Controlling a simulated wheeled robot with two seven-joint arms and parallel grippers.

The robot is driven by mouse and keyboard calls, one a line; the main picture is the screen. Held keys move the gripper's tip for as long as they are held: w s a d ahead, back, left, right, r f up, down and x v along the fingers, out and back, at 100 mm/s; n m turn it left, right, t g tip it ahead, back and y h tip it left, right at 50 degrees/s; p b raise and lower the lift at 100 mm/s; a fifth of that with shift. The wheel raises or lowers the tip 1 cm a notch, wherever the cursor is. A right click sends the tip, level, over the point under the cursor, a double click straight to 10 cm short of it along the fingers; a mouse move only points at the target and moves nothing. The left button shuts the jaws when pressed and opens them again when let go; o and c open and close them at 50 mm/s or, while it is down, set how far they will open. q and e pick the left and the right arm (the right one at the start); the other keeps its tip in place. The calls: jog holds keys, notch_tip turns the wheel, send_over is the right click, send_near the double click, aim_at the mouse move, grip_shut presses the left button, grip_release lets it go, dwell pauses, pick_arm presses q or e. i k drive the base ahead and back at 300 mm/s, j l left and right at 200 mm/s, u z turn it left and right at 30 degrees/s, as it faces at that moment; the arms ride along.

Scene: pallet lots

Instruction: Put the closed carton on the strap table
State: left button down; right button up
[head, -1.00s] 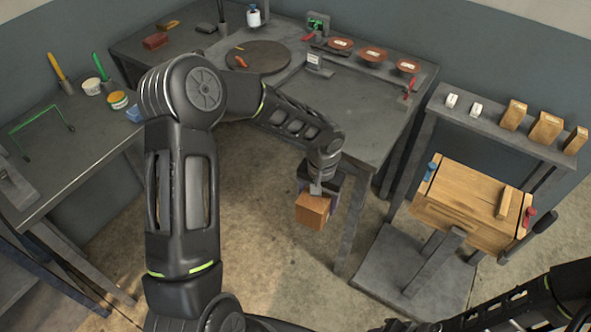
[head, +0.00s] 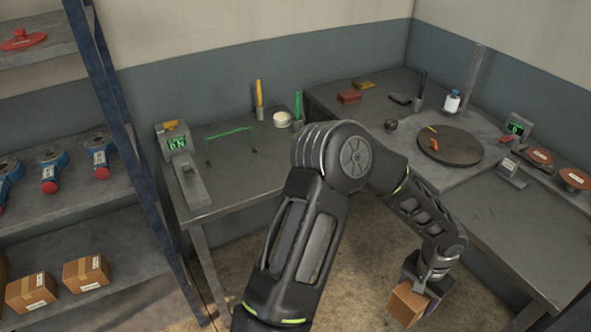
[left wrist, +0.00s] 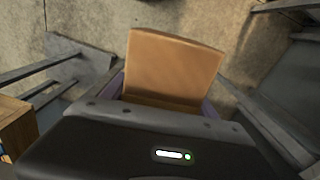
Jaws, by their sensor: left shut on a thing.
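My left gripper (head: 432,278) is shut on a small brown carton (head: 408,303) and holds it in the air over the floor, in front of the right-hand grey table (head: 520,215). In the left wrist view the carton (left wrist: 172,65) shows a plain brown face beyond the gripper body; I cannot see its flaps well. The right-hand table bears red-brown reels (head: 540,157) and a round dark turntable (head: 449,146). Another grey table (head: 235,190) stands at the left, with a green wire frame on it. No label tells which one is the strap table. My right gripper is not in view.
A shelf rack with a blue post (head: 112,110) stands at the far left. It holds blue tools with red knobs (head: 100,165) and cartons (head: 86,273). A device with a lit green display (head: 177,143) stands on the left table. Bare floor shows between the tables.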

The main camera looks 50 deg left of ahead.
aim_at(246, 181)
jog(key=k+j+u, duration=0.1)
jog(key=j, duration=0.4)
jog(key=k+j+u, duration=0.1)
jog(key=j, duration=0.45)
jog(key=k+j+u, duration=0.1)
jog(key=j, duration=0.45)
